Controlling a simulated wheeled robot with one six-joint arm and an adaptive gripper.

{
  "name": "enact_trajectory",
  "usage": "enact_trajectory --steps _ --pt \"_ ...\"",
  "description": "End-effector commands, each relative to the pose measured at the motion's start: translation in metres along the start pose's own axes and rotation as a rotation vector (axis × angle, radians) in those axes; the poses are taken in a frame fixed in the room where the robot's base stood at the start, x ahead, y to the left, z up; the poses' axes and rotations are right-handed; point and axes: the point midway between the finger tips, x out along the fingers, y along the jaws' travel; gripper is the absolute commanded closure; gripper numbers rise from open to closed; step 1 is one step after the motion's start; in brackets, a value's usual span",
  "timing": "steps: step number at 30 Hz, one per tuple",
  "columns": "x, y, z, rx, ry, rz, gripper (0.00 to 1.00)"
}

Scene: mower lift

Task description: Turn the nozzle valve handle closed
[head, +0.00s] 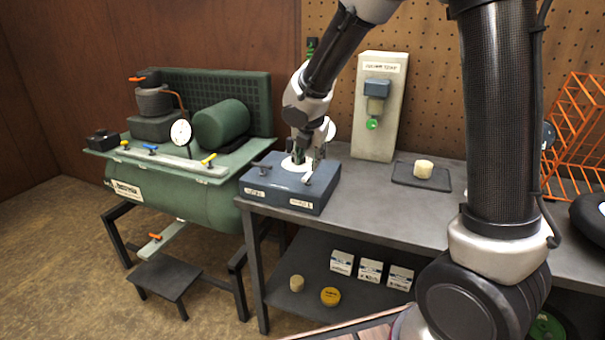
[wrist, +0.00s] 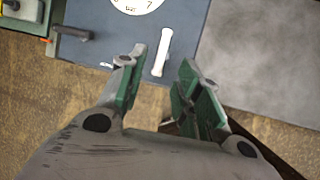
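A dark blue box (head: 279,192) with a round white gauge on top sits on the left end of the grey bench. It has two bar handles and small front labels that I cannot read clearly. The right, pale handle (head: 307,178) also shows in the wrist view (wrist: 161,52), tilted slightly from upright in the picture. The left, dark handle (head: 262,168) lies apart, seen in the wrist view (wrist: 72,33). My gripper (wrist: 163,56) is open, its green-padded fingers on either side of the pale handle in the picture. Neither finger visibly touches it; I cannot tell the height gap. Which handle is the nozzle valve is unclear.
A green compressor (head: 160,190) with small coloured levers stands left of the bench (head: 345,205). An orange rack (head: 575,140) stands far right.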

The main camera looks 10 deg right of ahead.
Motion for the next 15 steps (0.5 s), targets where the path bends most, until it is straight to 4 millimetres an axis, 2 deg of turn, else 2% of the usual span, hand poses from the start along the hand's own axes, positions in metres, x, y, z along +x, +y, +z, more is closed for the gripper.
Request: enact_trajectory --steps 5,11,15 --pt "0.018 -0.002 0.000 -0.017 0.001 -0.005 0.66" --pt "0.054 -0.003 -0.001 -0.016 0.003 -0.006 0.66" --pt "0.068 -0.002 0.001 -0.013 -0.001 -0.005 0.66"
